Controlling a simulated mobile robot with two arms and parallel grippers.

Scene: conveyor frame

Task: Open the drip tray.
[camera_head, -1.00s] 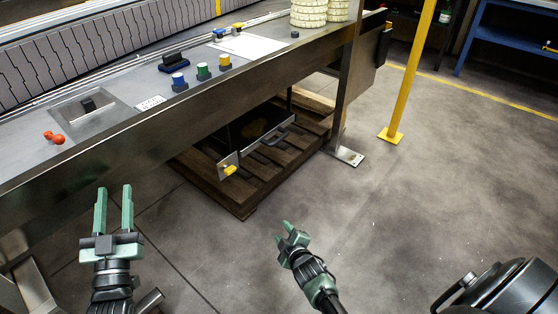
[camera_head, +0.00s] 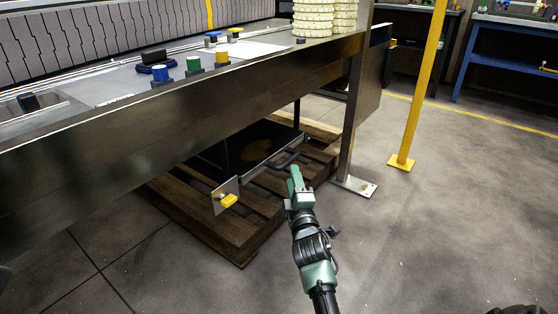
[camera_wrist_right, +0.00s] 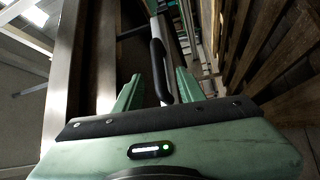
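The drip tray (camera_head: 257,171) is a dark, low tray under the conveyor frame, above the wooden pallet. A black bar handle (camera_head: 286,160) stands out from its front edge. At the tray's near left corner is a metal plate with a yellow knob (camera_head: 229,200). My right gripper (camera_head: 296,174) is at the handle's right end in the head view. In the right wrist view, its green fingers (camera_wrist_right: 160,92) are spread, with the black handle (camera_wrist_right: 158,62) between them. A gap shows beside the handle, so it is not clamped. My left gripper is out of view.
The conveyor's steel side (camera_head: 180,118) overhangs the tray. A steel leg (camera_head: 350,130) with a foot plate stands right of it. The wooden pallet (camera_head: 235,235) lies below. A yellow post (camera_head: 420,90) stands further right. The floor in front is clear.

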